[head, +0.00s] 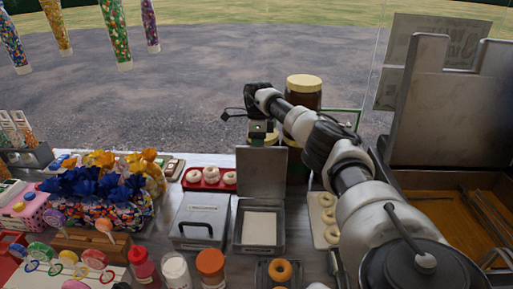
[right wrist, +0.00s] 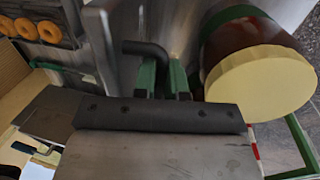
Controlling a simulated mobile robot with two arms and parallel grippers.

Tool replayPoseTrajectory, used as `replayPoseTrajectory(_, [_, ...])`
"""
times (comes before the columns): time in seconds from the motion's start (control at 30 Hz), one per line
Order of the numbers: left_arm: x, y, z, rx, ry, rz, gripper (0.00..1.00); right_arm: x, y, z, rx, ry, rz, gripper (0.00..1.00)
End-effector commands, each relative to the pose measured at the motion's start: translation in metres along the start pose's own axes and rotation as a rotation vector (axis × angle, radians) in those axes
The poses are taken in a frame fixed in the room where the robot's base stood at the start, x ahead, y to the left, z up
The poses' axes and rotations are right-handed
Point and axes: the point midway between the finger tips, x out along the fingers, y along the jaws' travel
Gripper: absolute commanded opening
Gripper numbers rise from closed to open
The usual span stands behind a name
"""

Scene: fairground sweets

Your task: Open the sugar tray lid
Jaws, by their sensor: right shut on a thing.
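The grey metal sugar tray (head: 258,248) stands in the middle of the counter in the head view, with a flat white fill (head: 259,228) showing inside. Its lid (head: 262,175) stands roughly upright at the tray's back edge. My right gripper (head: 262,136) is behind the lid's upper edge, its fingers partly hidden there. In the right wrist view, its green fingers (right wrist: 163,80) are shut on the black lid handle (right wrist: 145,48), which shows between and beside them. My left gripper is not in view.
A closed grey tray (head: 203,215) with a black handle stands just left. Jars with cream lids (head: 304,80) stand behind the lid, close to my right arm; one is near the gripper in the wrist view (right wrist: 260,85). Bottles (head: 210,268) and doughnuts (head: 280,270) are in front.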

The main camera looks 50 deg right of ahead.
Motion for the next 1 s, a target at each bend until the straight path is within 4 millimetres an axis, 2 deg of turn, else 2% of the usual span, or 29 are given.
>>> replayPoseTrajectory(0.03, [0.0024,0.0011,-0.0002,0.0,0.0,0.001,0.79,0.0113,-0.0019,-0.0003,0.007,0.013,0.003,0.0])
replayPoseTrajectory(0.67, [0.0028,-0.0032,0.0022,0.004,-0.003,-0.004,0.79,0.013,-0.0067,-0.0022,0.011,0.014,-0.003,0.0])
replayPoseTrajectory(0.7, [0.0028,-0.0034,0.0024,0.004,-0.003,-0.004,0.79,0.0129,-0.0067,-0.0022,0.01,0.014,-0.003,0.19])
replayPoseTrajectory(0.83, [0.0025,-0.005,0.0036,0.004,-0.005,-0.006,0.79,0.0114,-0.0064,-0.0018,0.008,0.011,-0.003,0.38])
replayPoseTrajectory(1.0, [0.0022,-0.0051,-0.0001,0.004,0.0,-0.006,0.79,0.0097,-0.0062,-0.0011,0.006,0.007,-0.004,0.38])
